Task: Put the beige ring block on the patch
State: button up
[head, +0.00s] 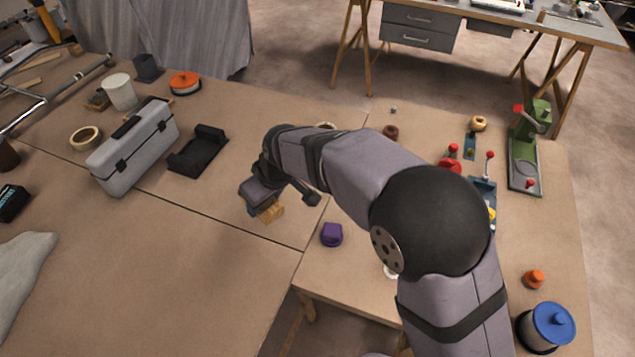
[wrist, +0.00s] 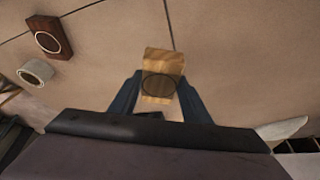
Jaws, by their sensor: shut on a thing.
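My gripper (wrist: 160,95) is shut on a beige, wood-coloured block (wrist: 164,62). A dark ring outline shows on the block's face in the wrist view. In the head view, my gripper (head: 265,203) holds the block (head: 271,213) over the left table, near the seam; I cannot tell the exact gap beneath it. I cannot make out the patch for certain; my arm hides part of the right table.
A grey toolbox (head: 135,150), a black tray (head: 198,150) and a tape roll (head: 85,138) stand at the back left. A purple block (head: 331,234) is right of my gripper. A green press (head: 524,155) and a blue-lidded pot (head: 547,327) stand right. The front left table is largely clear.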

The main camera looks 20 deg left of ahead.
aim_at(276, 213)
jog(key=shift+f+p, duration=0.8)
jog(key=shift+f, duration=4.1)
jog(key=shift+f, duration=0.15)
jog(key=o, duration=1.1)
jog(key=shift+r, duration=0.2)
jog(key=b+v, duration=0.1)
jog(key=v, duration=1.1)
jog(key=shift+b, duration=0.3)
